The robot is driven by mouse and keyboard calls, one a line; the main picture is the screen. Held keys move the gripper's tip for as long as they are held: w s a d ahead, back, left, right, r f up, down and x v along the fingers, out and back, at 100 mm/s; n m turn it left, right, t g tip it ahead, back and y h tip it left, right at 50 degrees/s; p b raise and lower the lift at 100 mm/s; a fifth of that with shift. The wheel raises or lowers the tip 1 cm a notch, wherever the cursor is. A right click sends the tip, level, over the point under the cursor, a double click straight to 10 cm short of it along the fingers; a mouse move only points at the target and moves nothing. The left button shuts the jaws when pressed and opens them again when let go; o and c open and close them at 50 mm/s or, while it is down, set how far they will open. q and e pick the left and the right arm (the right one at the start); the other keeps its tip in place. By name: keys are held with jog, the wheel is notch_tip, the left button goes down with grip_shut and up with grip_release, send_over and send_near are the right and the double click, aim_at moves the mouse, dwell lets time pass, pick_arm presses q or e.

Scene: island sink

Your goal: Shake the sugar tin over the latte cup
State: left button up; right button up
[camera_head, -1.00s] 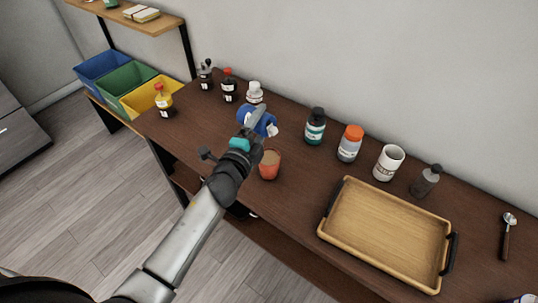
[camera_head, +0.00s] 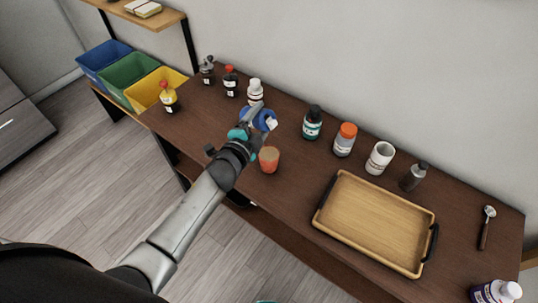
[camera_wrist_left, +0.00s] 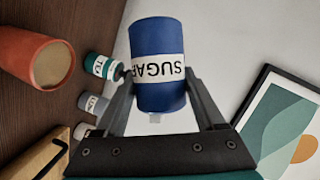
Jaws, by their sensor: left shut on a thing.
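The sugar tin (camera_head: 264,119) is blue with a white label and is held above the table. My left gripper (camera_head: 258,116) is shut on it. In the left wrist view the sugar tin (camera_wrist_left: 158,45) is between the two fingers (camera_wrist_left: 158,95), and its SUGAR lettering appears upside down. The latte cup (camera_head: 269,164) is orange-red with a light brown top and stands upright near the table's front edge. In the head view it is just below the tin; in the wrist view the latte cup (camera_wrist_left: 20,45) is at the upper left, apart from the tin.
A wooden tray (camera_head: 375,218) lies right of the cup.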

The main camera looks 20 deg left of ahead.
aim_at(261, 111)
pick_arm(q)
notch_tip(261, 111, up, 4)
jog(key=n+g+h+p, duration=0.1)
jog(key=n+p, duration=0.1)
jog(key=p, duration=0.4)
jog(key=n+g+h+p, duration=0.1)
jog(key=n+p, duration=0.2)
jog(key=p, duration=0.2)
jog(key=shift+a+f+n+g+p, duration=0.1)
jog(key=shift+f+n+g+p, duration=0.05)
jog(key=shift+n+g+p, duration=0.2)
jog(key=shift+w+n+p, duration=0.1)
jog(key=shift+n+p, duration=0.25)
jog(key=shift+g+h, duration=0.25)
jog(key=shift+h, duration=0.15)
jog(key=shift+r+n+h, duration=0.55)
jog(key=shift+n+h, duration=0.15)
jog(key=shift+n, duration=0.6)
